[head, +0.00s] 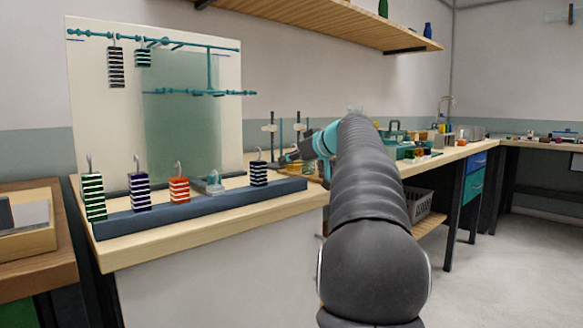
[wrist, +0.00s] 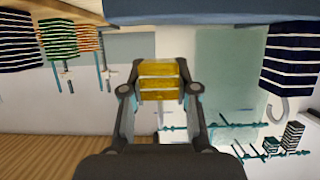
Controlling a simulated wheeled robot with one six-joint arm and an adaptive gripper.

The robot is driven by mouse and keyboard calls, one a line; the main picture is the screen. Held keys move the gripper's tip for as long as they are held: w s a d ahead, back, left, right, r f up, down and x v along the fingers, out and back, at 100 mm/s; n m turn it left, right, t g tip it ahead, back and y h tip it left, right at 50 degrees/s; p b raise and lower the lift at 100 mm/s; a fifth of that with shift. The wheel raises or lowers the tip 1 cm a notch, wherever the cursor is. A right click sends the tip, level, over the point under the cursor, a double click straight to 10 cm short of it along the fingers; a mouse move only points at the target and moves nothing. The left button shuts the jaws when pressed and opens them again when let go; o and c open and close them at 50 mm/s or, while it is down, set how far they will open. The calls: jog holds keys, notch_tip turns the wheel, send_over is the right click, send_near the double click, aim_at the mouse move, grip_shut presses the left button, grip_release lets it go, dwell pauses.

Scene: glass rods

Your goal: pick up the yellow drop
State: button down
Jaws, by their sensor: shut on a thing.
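The yellow drop (wrist: 162,82) is a banded yellow block between the two fingers of my gripper (wrist: 161,72) in the wrist view. The fingers touch it from both sides, and my gripper is shut on it. In the head view my gripper (head: 288,158) is above the bench, just right of the dark blue rail, beside the navy banded drop. I cannot make out the yellow drop clearly in the head view; my arm and gripper partly cover that area.
Green (head: 93,197), purple (head: 139,190), orange (head: 179,188) and navy (head: 258,172) hooked drops stand along the dark blue rail (head: 205,208). A pale panel (head: 107,120) behind carries teal rods (head: 200,92) with two banded drops hanging at upper left. A wooden shelf (head: 300,25) is overhead.

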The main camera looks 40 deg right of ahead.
jog(key=s+d+r+p, duration=0.4)
jog(key=d+r, duration=0.4)
jog(key=d, duration=0.2)
jog(key=shift+s+d+p, duration=0.3)
jog(key=shift+d, duration=0.05)
